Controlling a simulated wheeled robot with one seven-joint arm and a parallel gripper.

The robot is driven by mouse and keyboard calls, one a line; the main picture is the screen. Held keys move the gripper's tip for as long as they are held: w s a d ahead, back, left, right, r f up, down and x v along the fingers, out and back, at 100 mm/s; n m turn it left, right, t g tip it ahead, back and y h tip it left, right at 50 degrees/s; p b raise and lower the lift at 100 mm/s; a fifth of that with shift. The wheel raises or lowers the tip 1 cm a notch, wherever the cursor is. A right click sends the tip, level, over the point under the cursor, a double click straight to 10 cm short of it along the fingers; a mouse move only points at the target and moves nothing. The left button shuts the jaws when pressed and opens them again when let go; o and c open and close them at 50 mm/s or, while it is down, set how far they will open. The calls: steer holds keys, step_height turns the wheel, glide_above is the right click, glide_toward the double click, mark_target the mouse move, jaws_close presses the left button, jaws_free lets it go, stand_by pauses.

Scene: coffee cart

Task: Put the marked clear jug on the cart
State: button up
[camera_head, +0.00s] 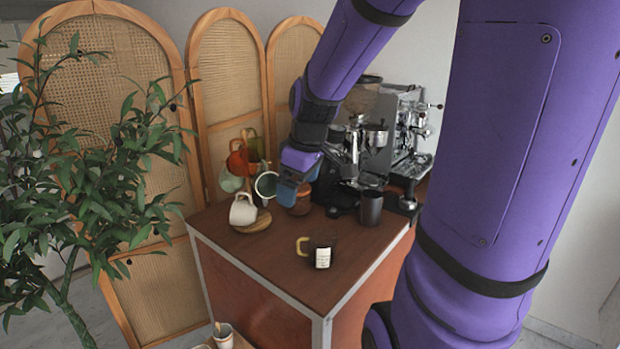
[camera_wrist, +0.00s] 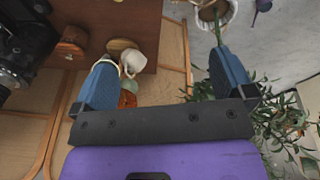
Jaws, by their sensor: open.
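The clear jug (camera_head: 321,243) looks dark and see-through, with a white label on its front and a yellow handle on its left. It appears to stand upright on the brown top of the cart (camera_head: 270,275), near the front edge. My gripper (camera_head: 286,190) is over the back of the cart, behind and above the jug, close to hanging cups. In the wrist view my gripper's two blue fingers (camera_wrist: 165,78) are wide apart. I cannot make out the jug in that view. The gap holds nothing I can see gripped.
A cream mug (camera_head: 243,209) sits on a round wooden board (camera_head: 253,223) at the cart's left. Orange and green cups (camera_head: 240,163) hang behind it. An espresso machine (camera_head: 385,130) and dark cup (camera_head: 370,208) stand right. A plant (camera_head: 90,190) is left. The front-left cart top is clear.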

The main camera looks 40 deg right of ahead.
steer(key=s+a+r+m+t, duration=0.1)
steer(key=s+a+r+m, duration=0.1)
steer(key=s+a+r, duration=0.2)
steer(key=s+a+r+m+t, duration=0.1)
steer(key=s+a+r, duration=0.4)
steer(key=s, duration=0.5)
steer(key=shift+a+m, duration=0.35)
steer(key=shift+m, duration=0.45)
